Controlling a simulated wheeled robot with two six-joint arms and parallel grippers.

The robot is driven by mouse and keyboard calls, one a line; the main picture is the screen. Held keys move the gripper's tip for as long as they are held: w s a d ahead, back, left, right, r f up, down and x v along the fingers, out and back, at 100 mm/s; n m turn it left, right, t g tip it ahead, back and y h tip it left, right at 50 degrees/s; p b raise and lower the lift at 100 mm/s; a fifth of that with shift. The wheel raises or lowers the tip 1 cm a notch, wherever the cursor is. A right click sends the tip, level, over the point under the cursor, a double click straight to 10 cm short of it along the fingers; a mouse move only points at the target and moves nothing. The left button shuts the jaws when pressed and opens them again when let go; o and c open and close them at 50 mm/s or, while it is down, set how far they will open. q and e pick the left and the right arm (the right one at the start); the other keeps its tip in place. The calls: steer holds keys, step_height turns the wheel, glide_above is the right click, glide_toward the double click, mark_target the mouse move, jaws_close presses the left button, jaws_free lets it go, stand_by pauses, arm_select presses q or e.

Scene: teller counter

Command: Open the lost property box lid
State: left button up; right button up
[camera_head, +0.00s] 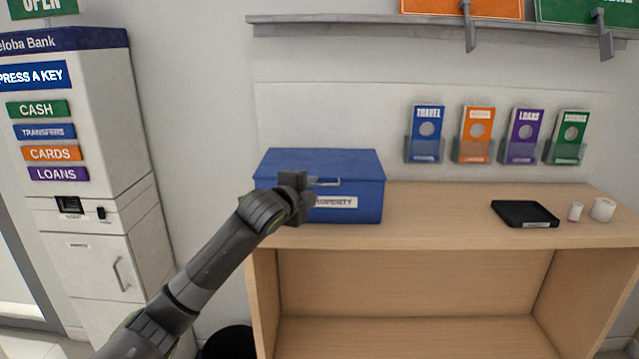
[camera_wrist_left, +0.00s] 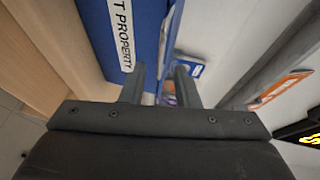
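The blue lost property box (camera_head: 355,204) stands on the left part of the wooden counter, its lid (camera_head: 340,160) shut. A thin pale handle (camera_head: 328,182) shows at the lid's front edge, and a white label (camera_head: 338,202) is below it. My left gripper (camera_head: 306,191) is at the box front, beside the handle, covering part of the label. In the left wrist view the left gripper's fingers (camera_wrist_left: 160,84) are apart, with the box front and its label (camera_wrist_left: 121,34) to the left. Whether they touch the handle cannot be told. My right gripper is not in view.
The counter (camera_head: 440,215) is clear between the box and a black tray (camera_head: 525,213); two small white items (camera_head: 602,209) stand to its right. Leaflet holders (camera_head: 427,134) hang on the wall behind. A white bank machine (camera_head: 90,150) stands at the left.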

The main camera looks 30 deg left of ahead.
mark_target(319, 185)
arm_select(q)
steer(key=shift+p+x, duration=0.35)
steer(key=shift+x, duration=2.5)
jaws_close()
